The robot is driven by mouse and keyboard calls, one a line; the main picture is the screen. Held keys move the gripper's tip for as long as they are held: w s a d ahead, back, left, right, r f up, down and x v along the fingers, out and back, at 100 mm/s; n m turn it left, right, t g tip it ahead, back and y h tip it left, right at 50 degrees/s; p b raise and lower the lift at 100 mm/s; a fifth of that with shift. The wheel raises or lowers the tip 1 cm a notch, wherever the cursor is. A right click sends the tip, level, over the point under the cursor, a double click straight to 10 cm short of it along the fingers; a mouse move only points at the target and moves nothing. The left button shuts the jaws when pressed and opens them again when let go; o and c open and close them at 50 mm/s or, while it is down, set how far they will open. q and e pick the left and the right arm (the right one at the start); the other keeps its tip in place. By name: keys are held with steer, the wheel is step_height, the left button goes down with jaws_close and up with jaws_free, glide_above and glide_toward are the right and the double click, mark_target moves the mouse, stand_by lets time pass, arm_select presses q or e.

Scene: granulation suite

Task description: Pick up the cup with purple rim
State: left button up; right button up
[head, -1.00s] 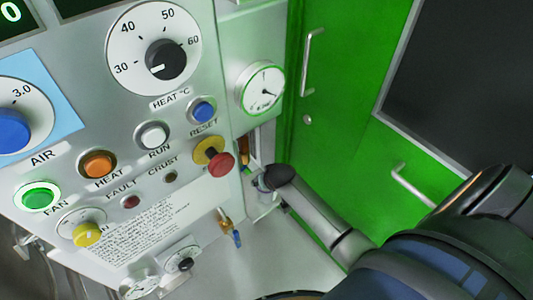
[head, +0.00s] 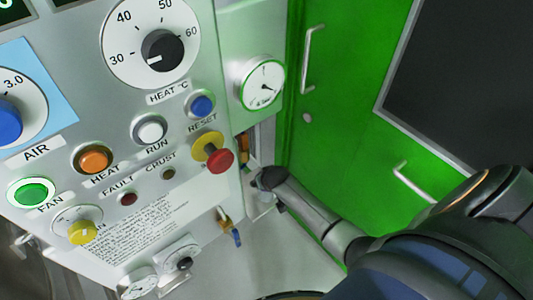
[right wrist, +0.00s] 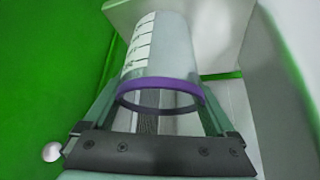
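The cup with purple rim (right wrist: 160,85) shows in the right wrist view as a clear cylinder with white markings, its rim facing the camera. My right gripper (right wrist: 161,98) has its two fingers wide apart, one on each side of the rim. I cannot tell whether they touch the cup. In the head view my right arm reaches from the lower right to the side of the control panel. The gripper and cup are mostly hidden there behind my wrist. My left gripper is out of view.
The control panel (head: 60,130) with knobs and buttons fills the left. A red emergency knob (head: 220,161) and a brass valve with a blue handle (head: 237,238) stick out near my arm. A green door (head: 345,110) with metal handles stands behind and to the right.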

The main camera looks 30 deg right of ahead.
steer(key=c, duration=0.6)
steer(key=shift+r, duration=0.15)
